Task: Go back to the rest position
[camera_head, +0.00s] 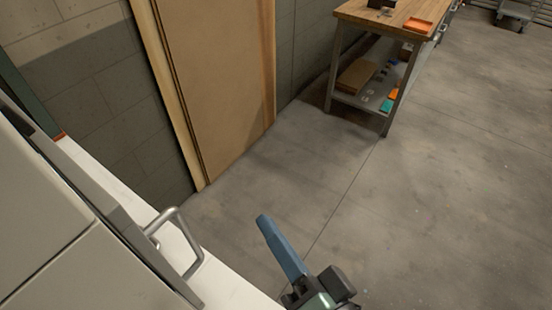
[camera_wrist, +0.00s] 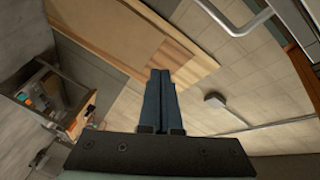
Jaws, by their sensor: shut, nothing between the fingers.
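My gripper (camera_head: 265,222) is at the bottom middle of the head view, its blue fingers pointing up and left in the picture. No object touches the fingertips in either view.
A wooden workbench (camera_head: 351,12) with an orange tray (camera_head: 418,25) stands at the top right. A brown panel (camera_head: 222,75) leans at the wall. A pale cabinet (camera_head: 40,215) fills the left. The grey floor (camera_head: 440,200) is clear on the right.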

